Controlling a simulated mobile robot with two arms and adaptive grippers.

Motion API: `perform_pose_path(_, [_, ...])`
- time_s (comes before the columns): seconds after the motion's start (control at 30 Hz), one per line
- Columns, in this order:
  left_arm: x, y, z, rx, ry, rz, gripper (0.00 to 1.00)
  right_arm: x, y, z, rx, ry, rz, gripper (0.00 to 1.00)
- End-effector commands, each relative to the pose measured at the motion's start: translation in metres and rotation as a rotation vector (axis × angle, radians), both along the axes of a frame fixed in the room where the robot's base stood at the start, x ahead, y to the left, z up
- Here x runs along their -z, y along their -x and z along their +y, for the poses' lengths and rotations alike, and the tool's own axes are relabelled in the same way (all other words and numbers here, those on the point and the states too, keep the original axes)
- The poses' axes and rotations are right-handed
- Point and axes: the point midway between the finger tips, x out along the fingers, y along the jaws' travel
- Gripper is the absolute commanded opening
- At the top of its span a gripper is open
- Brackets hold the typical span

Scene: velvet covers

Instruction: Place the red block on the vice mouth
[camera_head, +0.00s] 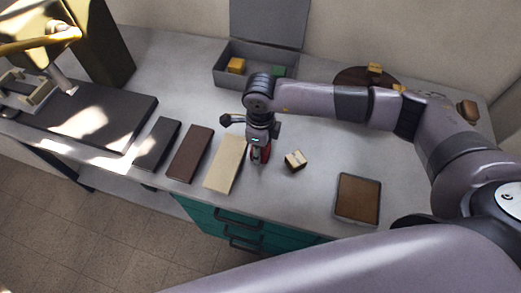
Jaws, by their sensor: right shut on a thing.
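My right gripper (259,159) reaches down over the bench, just right of the cream panel. It is shut on the red block (258,153), of which only a small part shows between the fingers. I cannot tell whether the block touches the bench. A pale metal fixture (40,95), which looks like the vice, stands at the far left on a dark base, far from my right gripper. Its mouth is not clear at this size. My left gripper is not in view.
Black (156,146), brown (190,153) and cream (226,163) panels lie left of my right gripper. A small wooden block (295,160) is close on its right. An open grey box (222,77) stands behind. A brown tray (357,199) lies at the front right.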

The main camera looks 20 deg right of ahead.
Motion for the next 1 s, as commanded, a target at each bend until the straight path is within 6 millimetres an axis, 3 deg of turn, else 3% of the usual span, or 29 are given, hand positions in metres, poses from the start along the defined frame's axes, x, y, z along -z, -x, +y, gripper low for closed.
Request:
perform_pose_path(0.1, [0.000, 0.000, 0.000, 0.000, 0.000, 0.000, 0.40, 0.000, 0.000, 0.000, 0.000, 0.000, -0.001, 0.07])
perform_pose_path(0.33, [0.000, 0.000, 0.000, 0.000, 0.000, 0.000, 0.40, -0.003, -0.001, 0.000, 0.000, -0.001, -0.002, 0.07])
perform_pose_path(0.53, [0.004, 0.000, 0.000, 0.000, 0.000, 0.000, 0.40, -0.020, -0.002, 0.000, -0.001, -0.002, -0.004, 0.07])
perform_pose_path(0.67, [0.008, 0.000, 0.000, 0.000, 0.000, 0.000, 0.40, -0.044, -0.002, 0.001, -0.001, -0.002, -0.005, 0.07])
perform_pose_path(1.0, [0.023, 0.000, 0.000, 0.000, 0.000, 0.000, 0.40, -0.136, -0.002, 0.000, -0.001, -0.002, -0.008, 0.07])
